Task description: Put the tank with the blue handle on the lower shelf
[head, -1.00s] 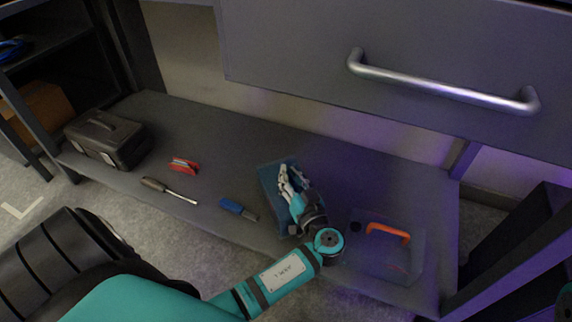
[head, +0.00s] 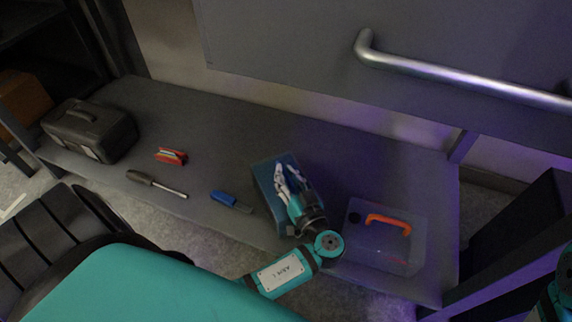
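A bluish box-shaped tank (head: 262,178) sits on the lower shelf (head: 215,125), near its front edge, right of the middle. My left gripper (head: 286,178) is right over this tank, its fingers at the tank's top. The fingers and wrist cover much of the tank. I see no handle on it, and cannot tell whether the fingers are closed on one. A clear tank (head: 415,235) with an orange handle (head: 388,221) stands to the right on the same shelf. My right gripper is not in view.
A dark toolbox (head: 92,132), a red tool (head: 171,156), a screwdriver (head: 158,185) and a blue-handled tool (head: 232,201) lie to the left on the shelf. A drawer front with a metal handle (head: 460,82) overhangs it. The shelf's back middle is clear.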

